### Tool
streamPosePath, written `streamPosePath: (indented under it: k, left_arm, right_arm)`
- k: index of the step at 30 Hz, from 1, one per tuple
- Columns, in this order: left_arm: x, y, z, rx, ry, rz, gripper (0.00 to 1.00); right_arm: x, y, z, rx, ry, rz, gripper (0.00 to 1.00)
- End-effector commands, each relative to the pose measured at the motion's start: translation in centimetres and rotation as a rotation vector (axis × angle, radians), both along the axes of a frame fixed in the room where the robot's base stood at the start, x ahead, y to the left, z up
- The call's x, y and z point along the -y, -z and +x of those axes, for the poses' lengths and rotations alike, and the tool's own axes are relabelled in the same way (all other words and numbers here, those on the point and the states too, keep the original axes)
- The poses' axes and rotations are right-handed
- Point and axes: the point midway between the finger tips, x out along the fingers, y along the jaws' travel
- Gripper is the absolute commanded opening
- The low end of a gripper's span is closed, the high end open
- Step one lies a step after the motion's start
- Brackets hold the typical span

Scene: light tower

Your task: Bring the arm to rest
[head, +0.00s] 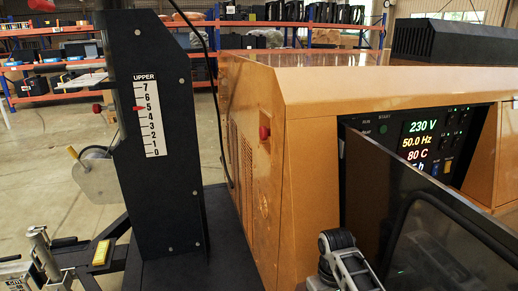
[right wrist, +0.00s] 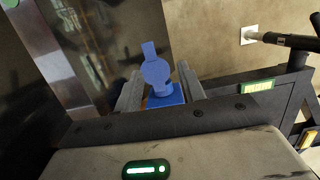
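The orange light tower housing (head: 250,120) fills the middle and right of the head view, with a lit control panel (head: 425,140) reading 230 V and 50.0 Hz. A dark panel, apparently an open door (head: 385,200), stands in front of it. Left of the housing is the black mast post (head: 165,190) with an UPPER scale (head: 150,120); a red pointer is near 5. In the right wrist view, my right gripper (right wrist: 160,88) has its two grey fingers apart. A blue part (right wrist: 156,72) shows between them; I cannot tell whether they touch it.
A winch wheel (head: 92,175) sits left of the mast. A frame with a yellow block (head: 101,252) is at lower left. Orange storage racks (head: 60,70) stand behind. The right wrist view shows a dark frame (right wrist: 235,105) and a black handle (right wrist: 285,40) at right.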

Motion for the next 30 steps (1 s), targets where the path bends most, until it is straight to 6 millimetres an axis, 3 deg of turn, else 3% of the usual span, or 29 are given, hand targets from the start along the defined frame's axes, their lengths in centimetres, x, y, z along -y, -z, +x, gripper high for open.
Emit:
streamPosePath:
  k: [1,5,9,12,21,30]
  left_arm:
    - [0.0,0.0,0.0,0.000,0.000,0.000,0.36]
    - [0.0,0.0,0.1,0.001,0.001,0.001,0.36]
    - [0.0,-0.1,0.1,0.003,0.000,0.000,0.36]
    - [0.0,-0.1,0.2,0.004,0.000,0.000,0.36]
    - [0.0,-0.1,0.2,0.005,0.001,0.000,0.36]
    - [0.0,-0.1,0.2,0.005,0.000,0.001,0.36]
  right_arm:
    - [0.2,1.5,-2.1,0.032,0.009,0.009,0.40]
    - [0.8,3.1,-6.8,0.132,0.032,0.028,0.40]
    - [1.6,2.7,-12.3,0.237,0.057,0.042,0.40]
    - [2.0,1.6,-15.4,0.295,0.068,0.047,0.40]
    - [2.8,-2.1,-21.1,0.406,0.087,0.058,0.40]
    - [3.1,-6.0,-24.9,0.491,0.095,0.071,0.40]
